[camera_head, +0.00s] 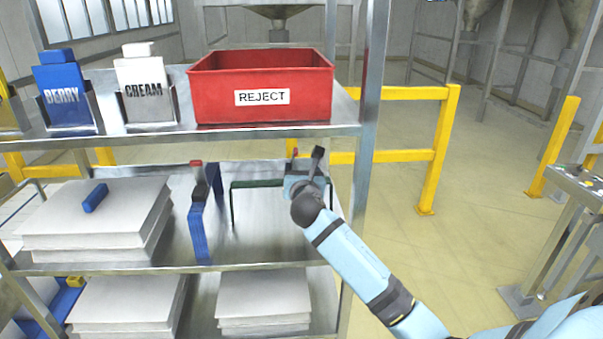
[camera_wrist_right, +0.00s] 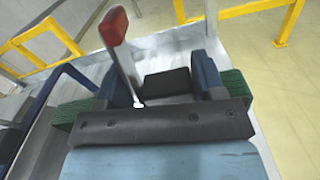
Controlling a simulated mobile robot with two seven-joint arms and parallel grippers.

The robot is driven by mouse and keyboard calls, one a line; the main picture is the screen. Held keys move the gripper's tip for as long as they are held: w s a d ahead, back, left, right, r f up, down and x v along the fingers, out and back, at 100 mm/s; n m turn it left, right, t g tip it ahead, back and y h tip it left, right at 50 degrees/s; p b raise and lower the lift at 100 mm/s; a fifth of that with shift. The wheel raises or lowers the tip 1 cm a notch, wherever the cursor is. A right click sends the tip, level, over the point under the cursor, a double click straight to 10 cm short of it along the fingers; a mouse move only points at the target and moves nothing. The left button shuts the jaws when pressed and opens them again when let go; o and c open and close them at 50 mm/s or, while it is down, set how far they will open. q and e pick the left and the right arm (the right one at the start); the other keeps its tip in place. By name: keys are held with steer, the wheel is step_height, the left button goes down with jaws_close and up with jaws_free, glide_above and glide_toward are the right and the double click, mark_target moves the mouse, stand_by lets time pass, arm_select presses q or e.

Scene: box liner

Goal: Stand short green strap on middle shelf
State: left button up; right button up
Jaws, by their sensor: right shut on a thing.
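The short green strap (camera_head: 255,184) is an upright dark arch over the middle shelf (camera_head: 270,232). In the wrist view its green band (camera_wrist_right: 236,84) shows on both sides of my right gripper (camera_wrist_right: 165,83). A red-tipped lever (camera_wrist_right: 113,28) rises from the same spot. My right gripper (camera_head: 304,178) is shut on the strap near the rack's right post and hides part of it. I cannot tell whether the strap's lower ends touch the shelf. My left gripper is not in view.
A blue strap (camera_head: 199,230) with a red-tipped buckle stands left of the green one. White stacked sheets (camera_head: 95,215) with a small blue block fill the shelf's left. Above are a red REJECT bin (camera_head: 262,75), a BERRY pack (camera_head: 62,92) and a CREAM pack (camera_head: 146,88).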

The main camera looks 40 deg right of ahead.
steer(key=o, duration=1)
steer(key=shift+w+d+f, duration=0.1)
steer(key=shift+d+f, duration=0.05)
steer(key=shift+o, duration=0.2)
steer(key=b+v, duration=0.1)
steer(key=v, duration=1.1)
